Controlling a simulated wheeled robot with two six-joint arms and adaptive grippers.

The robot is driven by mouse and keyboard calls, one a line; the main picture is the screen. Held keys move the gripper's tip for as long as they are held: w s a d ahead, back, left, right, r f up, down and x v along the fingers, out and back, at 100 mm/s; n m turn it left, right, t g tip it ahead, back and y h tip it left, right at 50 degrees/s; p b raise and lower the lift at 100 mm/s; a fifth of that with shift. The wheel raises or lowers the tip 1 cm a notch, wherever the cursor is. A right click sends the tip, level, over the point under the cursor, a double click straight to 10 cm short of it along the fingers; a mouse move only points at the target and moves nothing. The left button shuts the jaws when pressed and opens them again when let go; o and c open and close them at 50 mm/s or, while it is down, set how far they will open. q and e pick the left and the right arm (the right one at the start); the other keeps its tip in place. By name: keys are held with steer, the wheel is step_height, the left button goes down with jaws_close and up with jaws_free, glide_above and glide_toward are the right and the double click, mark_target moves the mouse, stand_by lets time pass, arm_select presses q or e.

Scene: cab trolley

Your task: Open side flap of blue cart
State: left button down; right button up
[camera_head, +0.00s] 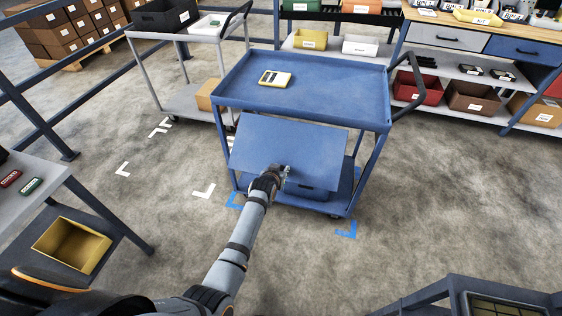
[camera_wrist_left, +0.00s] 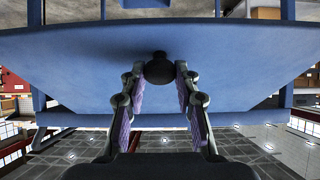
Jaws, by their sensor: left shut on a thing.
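The blue cart (camera_head: 305,82) stands in the middle of the head view. Its flat blue side flap (camera_head: 290,145) hangs below the top tray's near edge and slants outward, lower edge toward me. My left gripper (camera_head: 283,174) is at the flap's lower edge. In the left wrist view, the fingers of my left gripper (camera_wrist_left: 160,78) close around a dark round knob (camera_wrist_left: 160,67) on the flap (camera_wrist_left: 230,60). The knob is mostly hidden by the gripper in the head view. My right gripper is not in view.
A yellow device (camera_head: 275,78) lies on the cart's top. A blue box (camera_head: 305,191) sits on its lower shelf, partly behind the flap. A grey trolley (camera_head: 190,100) stands behind left, and a workbench (camera_head: 480,60) behind right. Floor in front is clear.

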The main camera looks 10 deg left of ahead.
arm_select(q)
step_height(320, 180, up, 13)
steer(key=g+p, duration=0.6)
steer(key=p, duration=0.9)
steer(key=shift+f+g, duration=0.2)
steer(key=shift+g, duration=0.1)
steer(key=shift+s, duration=0.1)
steer(key=c, duration=1)
jaws_free()
steer(key=shift+s+f, duration=0.1)
steer(key=shift+f, duration=0.05)
steer(key=v, duration=0.7)
steer(key=shift+r, duration=0.25)
steer(key=shift+s, duration=0.1)
